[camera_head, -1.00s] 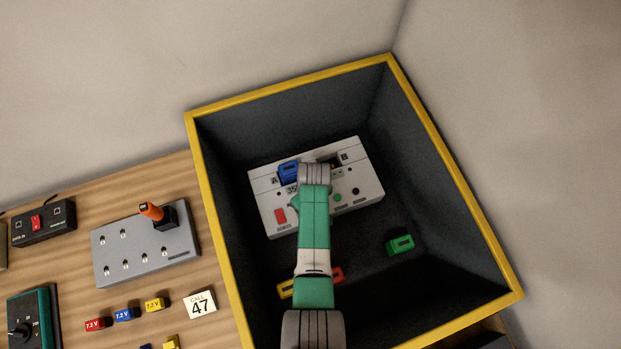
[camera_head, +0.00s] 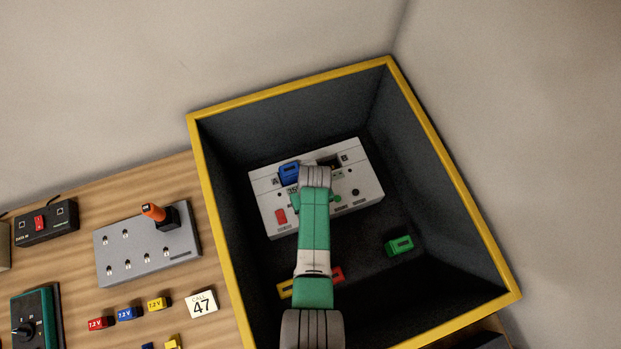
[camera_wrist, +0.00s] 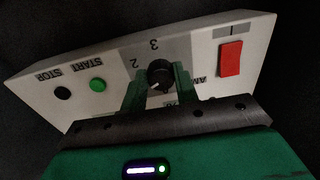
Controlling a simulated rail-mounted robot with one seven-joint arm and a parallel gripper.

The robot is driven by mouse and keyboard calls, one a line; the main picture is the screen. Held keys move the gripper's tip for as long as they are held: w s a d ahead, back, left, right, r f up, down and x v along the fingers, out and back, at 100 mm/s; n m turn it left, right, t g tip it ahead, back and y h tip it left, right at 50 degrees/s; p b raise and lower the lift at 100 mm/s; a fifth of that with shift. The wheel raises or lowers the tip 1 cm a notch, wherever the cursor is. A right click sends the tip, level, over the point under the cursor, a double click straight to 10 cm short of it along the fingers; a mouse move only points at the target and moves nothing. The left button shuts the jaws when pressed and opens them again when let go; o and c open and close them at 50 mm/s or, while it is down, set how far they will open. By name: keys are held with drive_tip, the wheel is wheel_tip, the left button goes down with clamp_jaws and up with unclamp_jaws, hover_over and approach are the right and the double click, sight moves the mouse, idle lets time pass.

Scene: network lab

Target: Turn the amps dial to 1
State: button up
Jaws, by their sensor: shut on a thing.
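The amps dial (camera_wrist: 160,74) is a small black round knob on the white box (camera_head: 369,187) in the dark bin. In the wrist view the box's face is upside down, and "2" and "3" are printed beside the dial. A small light mark on the knob points toward my gripper's body, away from the 3; the number there is hidden. My gripper (camera_wrist: 158,80) has its two green fingers on either side of the dial, shut on it. In the head view my arm hides the dial and the fingertips.
A red switch (camera_wrist: 230,58), a green START button (camera_wrist: 97,85) and a black STOP button (camera_wrist: 62,93) flank the dial. A blue block (camera_head: 289,172) sits in the box's slot A. A green block (camera_head: 399,245) lies on the bin floor. The bin's yellow rim (camera_head: 450,178) surrounds the box.

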drive_tip(key=o, duration=1)
drive_tip(key=shift+c, duration=0.2)
wheel_tip(320, 180, up, 8)
drive_tip(key=p, duration=0.3)
drive_tip(key=shift+d+f, duration=0.1)
drive_tip(key=shift+d, duration=0.05)
drive_tip(key=shift+w, duration=0.1)
